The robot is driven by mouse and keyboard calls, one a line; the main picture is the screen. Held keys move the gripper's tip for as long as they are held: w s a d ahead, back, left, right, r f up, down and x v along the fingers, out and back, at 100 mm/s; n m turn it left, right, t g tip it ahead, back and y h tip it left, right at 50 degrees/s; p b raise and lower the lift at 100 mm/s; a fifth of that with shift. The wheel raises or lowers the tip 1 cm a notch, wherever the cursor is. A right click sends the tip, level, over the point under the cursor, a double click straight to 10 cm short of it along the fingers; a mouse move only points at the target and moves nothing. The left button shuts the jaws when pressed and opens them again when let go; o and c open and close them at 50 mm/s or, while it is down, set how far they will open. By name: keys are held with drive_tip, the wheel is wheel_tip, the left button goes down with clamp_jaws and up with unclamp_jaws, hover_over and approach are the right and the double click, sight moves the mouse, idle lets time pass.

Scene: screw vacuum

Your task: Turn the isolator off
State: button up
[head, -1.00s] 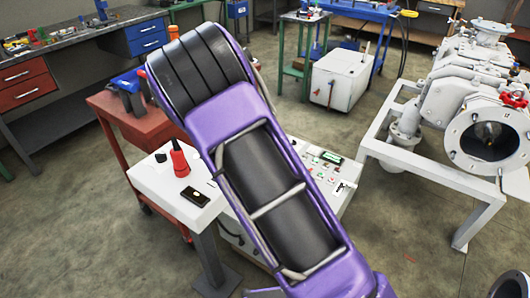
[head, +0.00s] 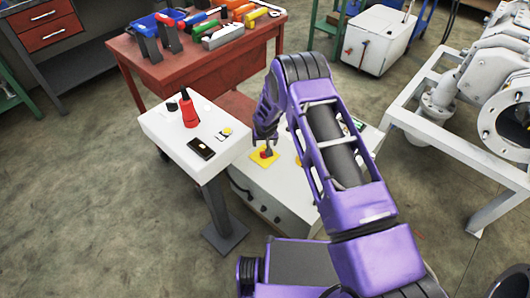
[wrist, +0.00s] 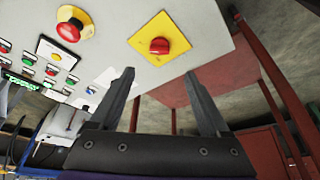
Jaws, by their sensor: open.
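The isolator is a red rotary knob (wrist: 159,46) on a square yellow plate (wrist: 176,32), set in the white panel of a control cabinet. In the head view its yellow plate (head: 262,160) shows at the left end of the cabinet top, partly covered by my gripper (head: 266,143). In the wrist view my gripper (wrist: 160,74) is open and empty. Its two dark fingers point toward the panel, and the knob appears between and beyond the fingertips, apart from them. The exact gap to the knob is hard to tell.
A red mushroom button (wrist: 70,29) sits beside the isolator on the cabinet panel. Several small buttons are farther left. A white stand (head: 165,125) with a red-handled item (head: 189,112) is left of my gripper. A red tool bench (head: 180,67) stands behind.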

sight(264, 154)
drive_tip(key=b+x, duration=0.2)
drive_tip(key=x, duration=0.9)
drive_tip(key=shift+w+d+f+b, duration=0.1)
drive_tip(key=shift+w+f+b, duration=0.15)
drive_tip(key=shift+b, duration=0.15)
drive_tip(key=shift+s, duration=0.1)
clamp_jaws()
drive_tip(key=shift+n, duration=0.3)
drive_tip(key=n+y, duration=0.1)
drive_tip(key=n, duration=0.2)
drive_tip(key=n+g+y, duration=0.1)
drive_tip(key=n, duration=0.2)
drive_tip(key=shift+d, duration=0.2)
drive_tip(key=n, duration=0.2)
drive_tip(key=n+g+y, duration=0.1)
drive_tip(key=n, duration=0.2)
drive_tip(key=shift+g+y, duration=0.3)
drive_tip(key=shift+n, duration=0.3)
